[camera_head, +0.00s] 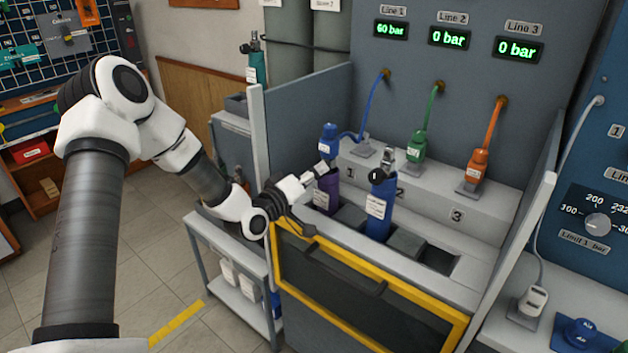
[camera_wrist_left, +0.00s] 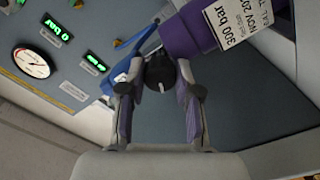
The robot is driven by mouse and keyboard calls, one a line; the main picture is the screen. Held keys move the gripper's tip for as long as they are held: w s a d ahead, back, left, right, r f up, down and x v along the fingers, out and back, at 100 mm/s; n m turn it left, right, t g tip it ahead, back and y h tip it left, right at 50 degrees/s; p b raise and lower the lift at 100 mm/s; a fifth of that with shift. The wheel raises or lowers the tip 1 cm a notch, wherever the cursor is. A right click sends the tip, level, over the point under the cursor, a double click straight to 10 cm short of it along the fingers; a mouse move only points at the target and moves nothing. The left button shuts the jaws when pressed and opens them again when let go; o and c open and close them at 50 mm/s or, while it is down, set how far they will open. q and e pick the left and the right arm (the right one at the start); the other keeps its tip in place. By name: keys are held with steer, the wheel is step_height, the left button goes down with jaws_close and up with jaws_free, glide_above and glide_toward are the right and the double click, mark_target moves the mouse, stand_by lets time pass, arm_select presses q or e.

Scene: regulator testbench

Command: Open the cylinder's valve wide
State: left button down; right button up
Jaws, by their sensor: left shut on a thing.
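A purple cylinder (camera_head: 326,194) stands in a slot at the left of the bench, and its top is partly hidden by my left gripper (camera_head: 312,181) in the head view. In the left wrist view the purple cylinder (camera_wrist_left: 185,38) bears a white label reading 300 bar. Its black valve knob (camera_wrist_left: 160,72) with a pale mark sits between the fingertips of my left gripper, which is shut on it. How far the valve is open cannot be told. My right gripper is not in view.
A blue cylinder (camera_head: 379,208) stands just right of the purple one. Line 1 reads 60 bar; lines 2 and 3 read 0 bar. A yellow-framed shield (camera_head: 350,301) stands in front.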

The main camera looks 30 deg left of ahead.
arm_select(q)
steer(key=n+b, duration=0.5)
steer(key=n, duration=0.6)
steer(key=shift+b, duration=0.3)
stand_by(0.3)
steer(key=c, duration=0.8)
jaws_free()
steer(key=s, duration=0.7)
steer(key=shift+s+a, duration=0.2)
steer(key=shift+a, duration=0.05)
